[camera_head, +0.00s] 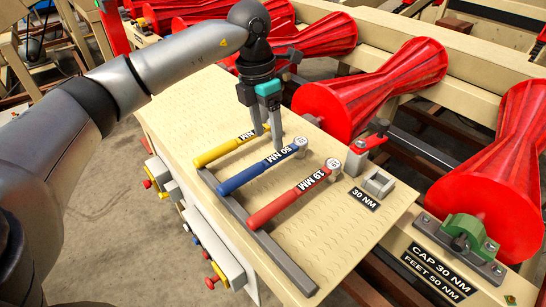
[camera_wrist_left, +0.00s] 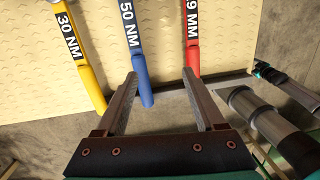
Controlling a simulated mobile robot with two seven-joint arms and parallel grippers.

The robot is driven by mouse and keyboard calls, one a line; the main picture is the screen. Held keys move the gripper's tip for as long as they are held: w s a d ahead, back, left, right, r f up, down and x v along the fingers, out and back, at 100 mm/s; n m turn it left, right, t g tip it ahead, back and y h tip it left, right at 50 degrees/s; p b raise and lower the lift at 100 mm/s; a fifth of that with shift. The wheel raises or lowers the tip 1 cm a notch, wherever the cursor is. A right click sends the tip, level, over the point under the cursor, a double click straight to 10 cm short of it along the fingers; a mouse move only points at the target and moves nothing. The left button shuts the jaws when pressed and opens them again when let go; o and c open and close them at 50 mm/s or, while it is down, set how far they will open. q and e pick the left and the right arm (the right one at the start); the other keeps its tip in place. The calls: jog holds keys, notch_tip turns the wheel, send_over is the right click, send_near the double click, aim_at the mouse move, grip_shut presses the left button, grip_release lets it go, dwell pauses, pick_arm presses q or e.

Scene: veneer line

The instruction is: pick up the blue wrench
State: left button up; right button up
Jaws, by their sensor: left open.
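The blue wrench (camera_head: 243,177), labelled 50 NM, lies in the middle of three wrenches on the cream bench, its handle end on a grey rail and its round head to the upper right. My left gripper (camera_head: 268,142) is open and empty, with its fingers pointing down close to the blue wrench's upper part. In the left wrist view, the blue wrench (camera_wrist_left: 138,65) shows its handle end between the open fingers (camera_wrist_left: 160,77), nearer the left finger. I cannot tell the exact height of the fingertips. My right gripper is not in view.
A yellow wrench (camera_head: 215,153) and a red wrench (camera_head: 280,207) lie on either side, close by. A grey rail (camera_head: 262,237) runs along the bench's front. A red clamp-like fixture (camera_head: 367,146) and a metal block (camera_head: 379,182) stand to the right. Large red rollers (camera_head: 375,85) lie behind.

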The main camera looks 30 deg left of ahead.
aim_at(255, 166)
pick_arm(q)
jog(key=shift+n+y, duration=0.3)
jog(key=shift+y, duration=0.4)
jog(key=a+f, duration=0.1)
jog(key=f, duration=0.1)
jog(key=a+f, duration=0.1)
jog(key=f, duration=0.2)
jog(key=a+f, duration=0.1)
jog(key=f, duration=0.2)
jog(key=shift+s+a, duration=0.1)
jog(key=shift+a, duration=0.2)
jog(key=shift+w+f+p, duration=0.2)
jog(key=shift+f+p, duration=0.35)
jog(key=shift+f, duration=2.5)
jog(key=shift+c, duration=0.2)
grip_shut()
jog(key=shift+r, duration=0.15)
